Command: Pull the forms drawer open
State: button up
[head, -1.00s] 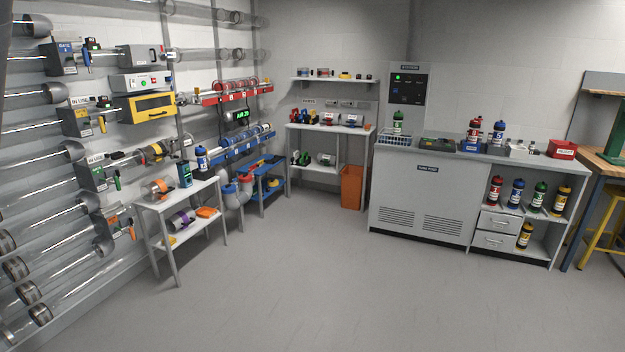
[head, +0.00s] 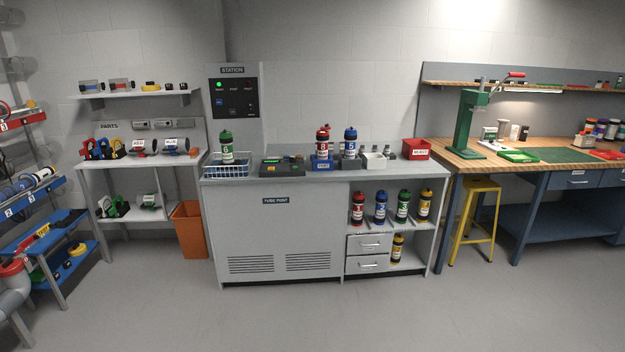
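Two small light-grey drawers sit one above the other in the lower left of the open bay at the right of the grey station counter (head: 265,228). The upper drawer (head: 369,244) and the lower drawer (head: 368,264) each have a bar handle, and both look shut. I cannot read a label on either, so I cannot tell which is the forms drawer. A blue workbench (head: 530,190) at the right also has drawers, one (head: 577,180) with a handle and a small label I cannot read. My gripper is not in view.
Open grey floor (head: 300,320) lies in front of the counter. An orange bin (head: 190,230) stands at its left and a yellow stool (head: 476,215) at its right. Several bottles stand on the shelf above the drawers, and a yellow-labelled bottle (head: 397,248) stands beside them.

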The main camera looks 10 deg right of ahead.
aim_at(361, 243)
jog(key=i, duration=1.8)
jog(key=i+z, duration=0.25)
jog(key=i, duration=0.65)
jog(key=i+j+z, duration=0.2)
jog(key=i, duration=0.65)
jog(key=i+z, duration=0.2)
jog(key=i, duration=0.6)
